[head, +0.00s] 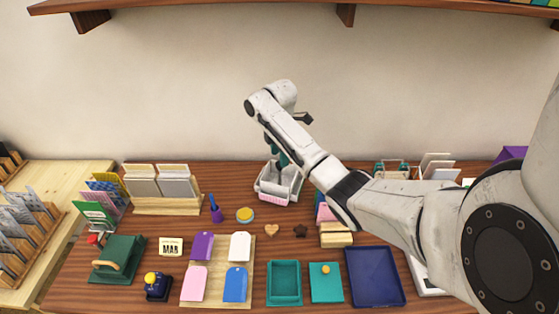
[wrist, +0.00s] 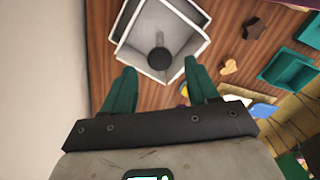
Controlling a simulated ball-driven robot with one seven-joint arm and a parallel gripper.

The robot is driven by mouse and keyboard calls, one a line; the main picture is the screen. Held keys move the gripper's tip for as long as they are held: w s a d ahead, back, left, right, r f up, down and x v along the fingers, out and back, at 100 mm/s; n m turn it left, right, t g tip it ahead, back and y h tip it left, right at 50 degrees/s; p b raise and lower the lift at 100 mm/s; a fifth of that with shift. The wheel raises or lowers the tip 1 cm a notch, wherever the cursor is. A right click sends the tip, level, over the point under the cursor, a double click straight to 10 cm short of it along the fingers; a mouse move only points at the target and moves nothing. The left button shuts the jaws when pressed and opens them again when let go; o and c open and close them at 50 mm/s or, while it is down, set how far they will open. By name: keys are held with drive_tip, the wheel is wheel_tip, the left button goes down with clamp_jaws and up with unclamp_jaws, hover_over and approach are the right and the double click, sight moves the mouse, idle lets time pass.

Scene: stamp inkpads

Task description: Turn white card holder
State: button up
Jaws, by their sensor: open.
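The white card holder (head: 295,187) stands at the back middle of the wooden table, with a pink strip along its front. In the wrist view, an open-topped white box that looks like the holder (wrist: 121,50) lies just beyond my fingertips, with a dark round-ended post inside. My gripper (head: 277,153) has teal fingers and points down over the holder, hiding part of it. In the wrist view my gripper (wrist: 160,66) is open, with nothing between its fingers. I cannot tell whether a finger touches the holder.
The wall is close behind the holder. A wooden card rack (head: 165,207) stands to the left. A purple-handled stamp (head: 216,213), a yellow round tin (head: 245,215) and a heart-shaped piece (head: 271,230) lie nearby. Inkpads, tags and a blue tray (head: 375,277) fill the front.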

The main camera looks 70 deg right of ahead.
sight(280, 176)
drive_tip(key=shift+f, duration=1.5)
clamp_jaws()
